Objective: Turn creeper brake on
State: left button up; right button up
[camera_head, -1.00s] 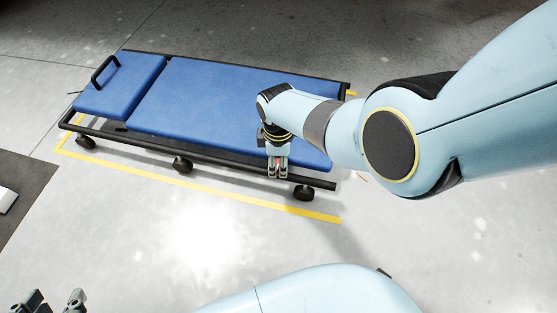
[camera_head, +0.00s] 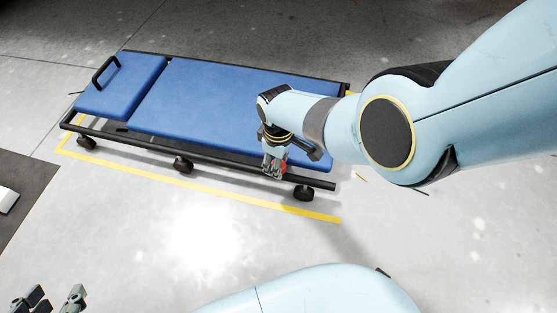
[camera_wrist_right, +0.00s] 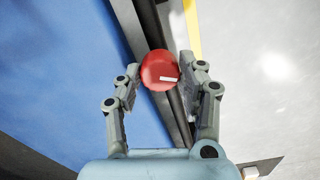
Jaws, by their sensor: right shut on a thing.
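The blue padded creeper (camera_head: 215,100) lies on the floor in the head view, with a black frame and castors. A round red knob (camera_wrist_right: 160,70) with a short white mark sits at the creeper's black side rail. A bit of its red shows in the head view (camera_head: 284,168). My right gripper (camera_wrist_right: 168,75) has its fingers shut on both sides of the knob; in the head view its tip is at the near rail (camera_head: 274,170), partly covering the knob. My left gripper (camera_head: 54,298) is at the bottom left, fingers apart and empty, partly cut off by the picture edge.
A yellow floor line (camera_head: 200,187) runs along the creeper's near side. A black handle (camera_head: 104,70) stands on its headrest. A dark mat (camera_head: 22,190) lies at the left. The pale floor in front of the creeper is clear.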

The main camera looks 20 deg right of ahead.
jog(key=shift+m, duration=1)
jog(key=m, duration=0.4)
jog(key=shift+m, duration=0.3)
jog(key=m, duration=0.6)
jog(key=shift+m, duration=0.3)
jog(key=o, duration=1.2)
jog(key=shift+r, duration=0.1)
